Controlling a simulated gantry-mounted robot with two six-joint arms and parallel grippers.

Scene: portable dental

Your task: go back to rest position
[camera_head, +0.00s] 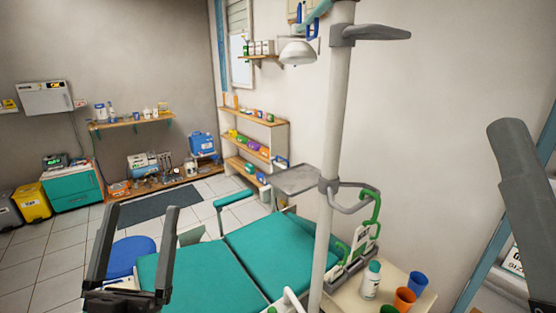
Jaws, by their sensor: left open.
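My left gripper (143,207) is in the lower left of the head view. Its two dark fingers point up and stand wide apart, with nothing between them. It shows in front of the blue stool seat and the left end of the teal dental chair (265,256). At the right edge a dark grey part of my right gripper (512,135) shows. Only one finger-like piece is in the picture, so its opening is hidden. I see no object at it.
A pale pole (335,150) rises through the middle, with a grey tray (295,180) beside it. A side table at lower right holds a white bottle (371,280) and an orange cup (404,299). Shelves (255,118) line the back wall. Tiled floor is open at left.

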